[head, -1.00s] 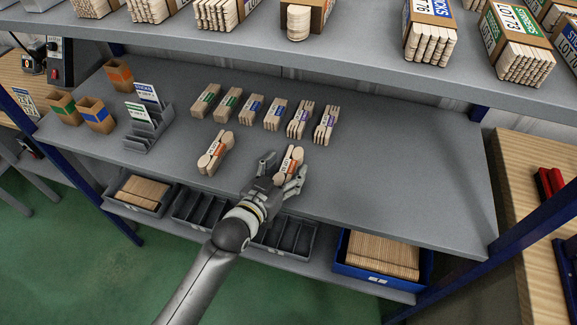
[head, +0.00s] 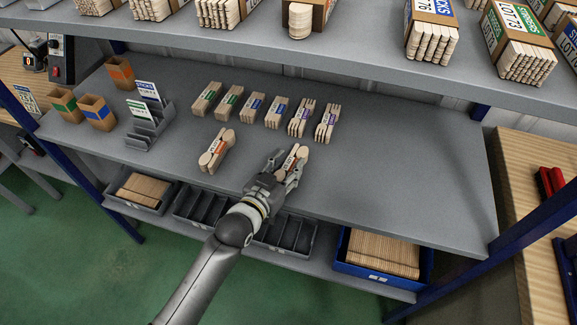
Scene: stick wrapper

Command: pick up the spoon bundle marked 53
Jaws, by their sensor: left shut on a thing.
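Two spoon bundles with orange bands are on the grey shelf. One spoon bundle (head: 217,150) lies free at the left. The other spoon bundle (head: 296,157) lies to its right, between the fingers of my left gripper (head: 285,166). The gripper is shut on this right-hand bundle, with a finger on each side of it. The numbers on the bands are too small to read, so I cannot tell which is marked 53. The bundle's near end is partly hidden by the gripper. My right gripper is not in view.
Behind stands a row of stick bundles (head: 229,101) and fork bundles (head: 326,123). A grey card holder (head: 150,128) and small cardboard boxes (head: 97,112) are at the left. The upper shelf (head: 350,50) overhangs the back. The shelf's right side is clear.

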